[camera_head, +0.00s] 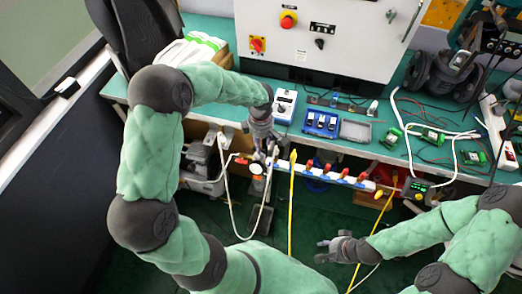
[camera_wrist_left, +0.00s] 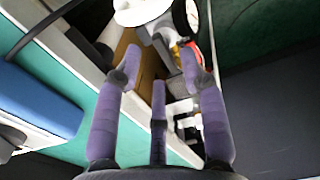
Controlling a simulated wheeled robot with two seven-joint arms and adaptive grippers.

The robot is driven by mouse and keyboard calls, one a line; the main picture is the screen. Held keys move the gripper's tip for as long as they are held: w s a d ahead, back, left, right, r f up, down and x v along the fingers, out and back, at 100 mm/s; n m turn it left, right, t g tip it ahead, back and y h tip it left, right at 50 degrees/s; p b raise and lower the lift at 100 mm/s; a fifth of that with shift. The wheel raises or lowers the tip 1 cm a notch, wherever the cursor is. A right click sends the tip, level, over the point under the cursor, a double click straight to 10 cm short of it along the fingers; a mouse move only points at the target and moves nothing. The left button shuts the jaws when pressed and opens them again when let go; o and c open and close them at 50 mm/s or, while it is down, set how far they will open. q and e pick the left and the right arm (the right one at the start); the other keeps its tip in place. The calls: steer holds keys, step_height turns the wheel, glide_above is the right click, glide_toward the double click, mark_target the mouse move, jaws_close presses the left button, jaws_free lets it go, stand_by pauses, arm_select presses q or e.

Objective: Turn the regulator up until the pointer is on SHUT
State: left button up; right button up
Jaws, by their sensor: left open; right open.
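My left gripper (camera_head: 267,146) is at the front edge of the bench, beside the valve assembly. In the left wrist view its purple fingers (camera_wrist_left: 162,68) are spread open with nothing between them. A small round white gauge (camera_head: 257,169) hangs just below it. In the left wrist view a white round part (camera_wrist_left: 140,10) is cut off by the top edge. A red and yellow part (camera_wrist_left: 184,50) shows behind one fingertip there. The regulator cannot be made out clearly, and no pointer or SHUT mark is readable. My right gripper (camera_head: 338,246) is open and empty, low and away from the bench.
A white manifold (camera_head: 330,173) with several red valve handles runs along the bench front. A control box (camera_head: 320,40) stands on the green bench (camera_head: 360,155). A blue module (camera_head: 321,122) and cables lie there. Yellow hoses (camera_head: 291,210) hang down. Floor before the bench is mostly clear.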

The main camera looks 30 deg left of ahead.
arm_select(q)
step_height(320, 180, down, 5)
steer(key=shift+r+b, duration=0.1)
steer(key=shift+b, duration=0.6)
jaws_close()
